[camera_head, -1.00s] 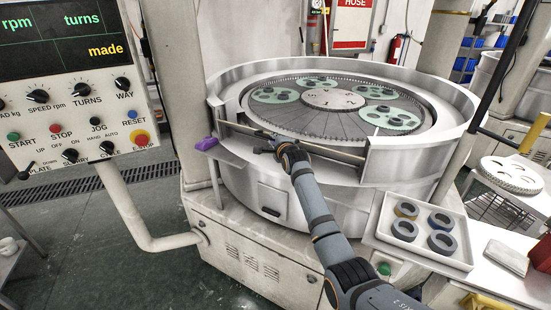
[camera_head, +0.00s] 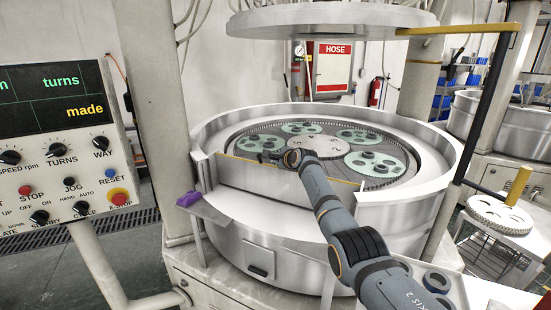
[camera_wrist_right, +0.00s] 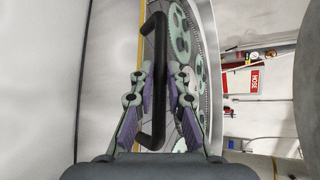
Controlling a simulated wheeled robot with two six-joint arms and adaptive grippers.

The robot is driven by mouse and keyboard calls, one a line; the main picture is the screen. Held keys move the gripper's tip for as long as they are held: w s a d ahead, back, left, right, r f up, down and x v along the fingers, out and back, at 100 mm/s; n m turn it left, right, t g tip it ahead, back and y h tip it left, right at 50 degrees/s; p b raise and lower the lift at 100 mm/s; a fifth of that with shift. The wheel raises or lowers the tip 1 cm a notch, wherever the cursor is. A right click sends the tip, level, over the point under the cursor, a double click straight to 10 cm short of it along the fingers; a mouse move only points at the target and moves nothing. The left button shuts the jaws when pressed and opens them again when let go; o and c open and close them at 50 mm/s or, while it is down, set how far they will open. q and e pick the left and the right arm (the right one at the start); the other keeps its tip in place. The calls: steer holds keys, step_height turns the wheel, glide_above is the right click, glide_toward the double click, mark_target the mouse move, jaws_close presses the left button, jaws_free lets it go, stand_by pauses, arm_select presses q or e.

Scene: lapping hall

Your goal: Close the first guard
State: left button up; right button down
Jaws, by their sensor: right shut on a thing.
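The first guard (camera_head: 250,174) is a curved metal panel with a yellow top edge in the front opening of the lapping machine's round wall. In the head view it stands upright across the opening, roughly level with the rim beside it. Its black bar handle (camera_wrist_right: 153,80) runs between my right gripper's fingers in the right wrist view. My right gripper (camera_head: 268,157) is shut on this handle at the guard's top. The arm hides part of the panel's right side.
Inside the machine lie green carriers (camera_head: 376,164) with dark rings. A large upper plate (camera_head: 330,22) hangs above. My arm partly covers a tray with rings (camera_head: 437,283).

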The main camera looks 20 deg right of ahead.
steer(key=shift+w+d+r, duration=0.15)
steer(key=shift+d+r, duration=0.15)
steer(key=shift+r, duration=0.3)
steer(key=shift+w+d+r, duration=0.1)
steer(key=shift+d+r, duration=0.15)
steer(key=shift+r, duration=0.3)
steer(key=c, duration=1.6)
jaws_free()
steer(key=shift+c, duration=0.2)
steer(key=shift+o, duration=1.2)
steer(key=shift+w+d+f, duration=0.15)
steer(key=shift+w+f, duration=0.05)
steer(key=shift+w, duration=0.05)
steer(key=shift+o, duration=0.3)
steer(key=shift+w+d+f, duration=0.25)
steer(key=shift+w+f, duration=0.05)
steer(key=shift+f, duration=0.05)
steer(key=shift+a, duration=0.1)
steer(key=shift+s, duration=0.1)
steer(key=shift+s, duration=0.1)
